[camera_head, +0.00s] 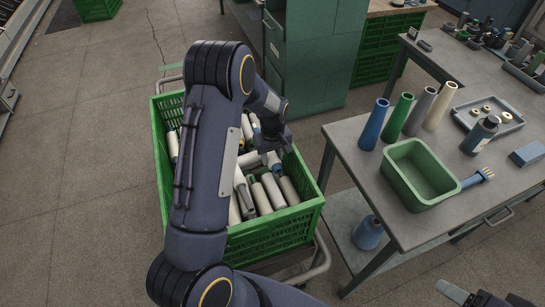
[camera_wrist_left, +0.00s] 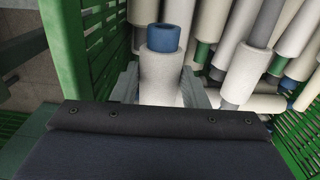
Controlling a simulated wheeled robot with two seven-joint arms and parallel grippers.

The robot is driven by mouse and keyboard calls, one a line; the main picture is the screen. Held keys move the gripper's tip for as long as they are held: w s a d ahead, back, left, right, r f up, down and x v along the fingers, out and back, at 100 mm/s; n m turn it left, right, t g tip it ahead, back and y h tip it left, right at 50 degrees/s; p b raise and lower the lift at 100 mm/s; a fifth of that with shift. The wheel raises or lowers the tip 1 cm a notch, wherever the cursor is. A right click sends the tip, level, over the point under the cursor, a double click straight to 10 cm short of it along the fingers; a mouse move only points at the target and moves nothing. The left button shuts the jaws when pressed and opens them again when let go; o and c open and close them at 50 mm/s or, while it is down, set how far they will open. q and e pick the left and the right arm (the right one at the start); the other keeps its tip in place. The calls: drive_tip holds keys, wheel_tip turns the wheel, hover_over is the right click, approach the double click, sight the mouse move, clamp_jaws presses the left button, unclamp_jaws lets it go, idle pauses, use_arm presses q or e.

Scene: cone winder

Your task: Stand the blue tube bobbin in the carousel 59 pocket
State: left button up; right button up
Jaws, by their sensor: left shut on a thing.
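My left gripper (camera_head: 272,157) is inside the green crate, near its right side, under my forearm. In the left wrist view it is shut on a blue tube bobbin (camera_wrist_left: 161,72), a white-wound bobbin with a blue tube end. The bobbin lies between the two grey fingers; its lower part is hidden behind my gripper body. The head view does not clearly show this bobbin. Part of what looks like my right gripper (camera_head: 484,299) shows at the bottom right edge; its jaws cannot be read. No carousel or 59 pocket can be made out.
The green crate (camera_head: 272,238) holds several bobbins with white yarn and grey, green or blue tubes. Right of it, a grey table (camera_head: 375,205) carries upright cones, a green bin (camera_head: 421,174), a bottle (camera_head: 479,136) and a tray. A green cabinet (camera_head: 318,60) stands behind.

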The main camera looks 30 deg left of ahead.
use_arm(q)
wheel_tip(320, 180, up, 10)
drive_tip(key=p, duration=0.5)
drive_tip(key=shift+p, duration=0.3)
drive_tip(key=shift+r, duration=0.9)
